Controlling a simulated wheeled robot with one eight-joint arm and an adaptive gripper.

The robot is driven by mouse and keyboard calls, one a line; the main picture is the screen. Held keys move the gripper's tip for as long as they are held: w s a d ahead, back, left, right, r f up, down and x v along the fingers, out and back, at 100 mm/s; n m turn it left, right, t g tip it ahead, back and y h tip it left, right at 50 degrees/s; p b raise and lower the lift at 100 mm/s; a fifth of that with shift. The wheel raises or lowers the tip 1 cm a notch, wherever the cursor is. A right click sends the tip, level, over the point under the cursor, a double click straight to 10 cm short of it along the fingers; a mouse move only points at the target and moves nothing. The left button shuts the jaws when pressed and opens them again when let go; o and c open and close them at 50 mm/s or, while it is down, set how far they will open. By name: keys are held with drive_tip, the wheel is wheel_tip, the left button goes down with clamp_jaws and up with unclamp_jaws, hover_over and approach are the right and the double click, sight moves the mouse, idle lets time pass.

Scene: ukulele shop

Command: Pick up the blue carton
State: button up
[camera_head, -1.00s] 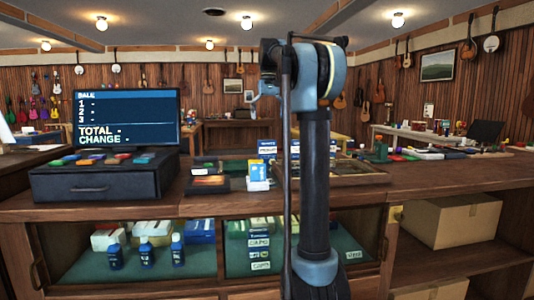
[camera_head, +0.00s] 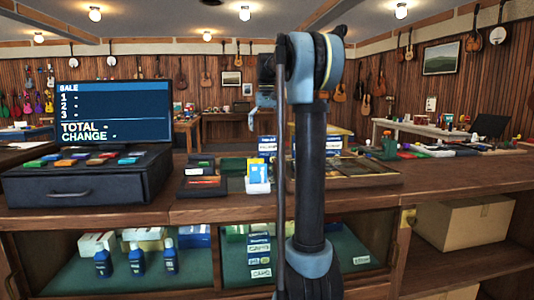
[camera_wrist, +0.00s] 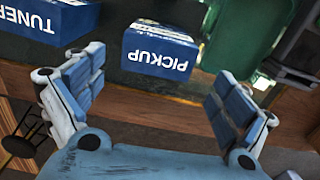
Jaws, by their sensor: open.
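In the wrist view a blue carton (camera_wrist: 160,58) with a white top and the word PICKUP, upside down, lies ahead of and between my open fingers, apart from them. Another blue-and-white carton (camera_wrist: 48,20), marked TUNER, is at upper left. In the head view, small blue-and-white cartons (camera_head: 268,147) stand on the counter, partly beside my arm. I cannot tell for sure which one matches the wrist view. My gripper (camera_wrist: 150,95) is open and empty; in the head view it shows small and partly hidden by my arm (camera_head: 262,101), above the counter.
A white stand with blue and yellow cards (camera_head: 258,178) is in front of the cartons. A cash register (camera_head: 85,182) is at left, a shallow tray (camera_head: 365,172) at right. A green container (camera_wrist: 242,35) lies right of the PICKUP carton. Bottles and boxes fill the shelf below.

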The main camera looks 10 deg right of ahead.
sight(267, 149)
wheel_tip(267, 149, down, 4)
drive_tip(key=shift+f, duration=0.1)
drive_tip(key=shift+s+d+f, duration=0.15)
drive_tip(key=shift+s+f, duration=0.05)
drive_tip(key=shift+f, duration=1.1)
drive_tip(key=shift+s+d+f, duration=0.1)
drive_tip(key=shift+s+f, duration=0.1)
drive_tip(key=shift+f, duration=1.1)
drive_tip(key=shift+c, duration=0.5)
drive_tip(key=c, duration=1.1)
